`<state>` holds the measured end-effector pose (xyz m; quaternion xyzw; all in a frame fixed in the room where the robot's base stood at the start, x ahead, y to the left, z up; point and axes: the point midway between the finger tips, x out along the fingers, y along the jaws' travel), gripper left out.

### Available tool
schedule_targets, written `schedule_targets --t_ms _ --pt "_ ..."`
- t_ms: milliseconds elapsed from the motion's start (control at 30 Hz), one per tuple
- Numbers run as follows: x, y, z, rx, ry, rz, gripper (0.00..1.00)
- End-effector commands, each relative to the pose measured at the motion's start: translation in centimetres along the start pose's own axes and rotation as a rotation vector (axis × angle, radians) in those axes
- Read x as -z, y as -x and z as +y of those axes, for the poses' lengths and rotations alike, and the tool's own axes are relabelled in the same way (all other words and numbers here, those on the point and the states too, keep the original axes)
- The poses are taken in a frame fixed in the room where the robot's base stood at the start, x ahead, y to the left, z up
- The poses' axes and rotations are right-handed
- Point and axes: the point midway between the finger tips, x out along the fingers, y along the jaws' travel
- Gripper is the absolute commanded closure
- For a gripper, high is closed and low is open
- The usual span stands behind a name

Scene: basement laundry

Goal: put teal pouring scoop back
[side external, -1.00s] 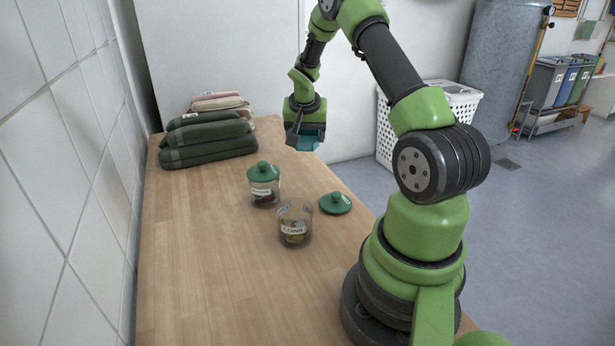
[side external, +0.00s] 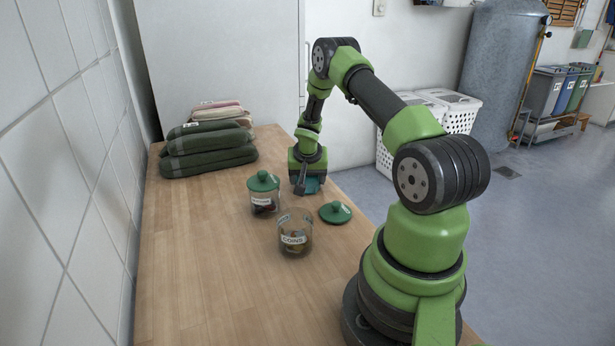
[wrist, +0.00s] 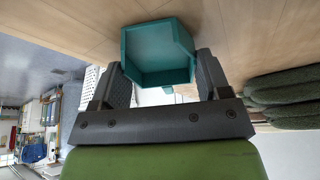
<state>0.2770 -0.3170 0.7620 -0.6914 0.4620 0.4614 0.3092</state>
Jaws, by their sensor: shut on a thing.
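The teal pouring scoop (wrist: 158,52) is held between the two dark fingers of my gripper (wrist: 160,85) in the wrist view. In the side view my gripper (side external: 306,190) is low over the far right part of the wooden counter, with the teal scoop (side external: 314,185) showing beside its fingers. I cannot tell whether the scoop touches the counter. The gripper is behind an open glass jar labelled COINS (side external: 294,239) and a loose green lid (side external: 335,213). The fingers hide part of the scoop.
A second glass jar with its green lid on (side external: 263,195) stands left of the gripper. Folded green towels (side external: 208,150) are stacked at the back left. White laundry baskets (side external: 455,112) stand on the floor beyond the counter. The counter's left front (side external: 200,270) is clear.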

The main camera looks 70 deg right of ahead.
Motion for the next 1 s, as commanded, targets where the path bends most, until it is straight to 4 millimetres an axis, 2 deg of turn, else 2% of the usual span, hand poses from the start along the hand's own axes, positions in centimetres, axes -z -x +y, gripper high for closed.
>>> schedule_targets --t_ms 267,300,400,767,867,1000 --pt "0.0 -0.2 0.0 0.0 0.0 0.001 0.54" --pt "0.0 -0.2 0.0 0.0 -0.002 0.001 0.25" --pt "0.0 -0.2 0.0 0.0 -0.001 0.001 0.04" --pt "0.1 0.3 0.0 0.0 -0.001 0.002 0.04" --pt "0.2 1.5 -0.1 0.001 0.0 0.003 0.04" --pt "0.2 4.1 -0.1 0.002 0.0 0.005 0.04"
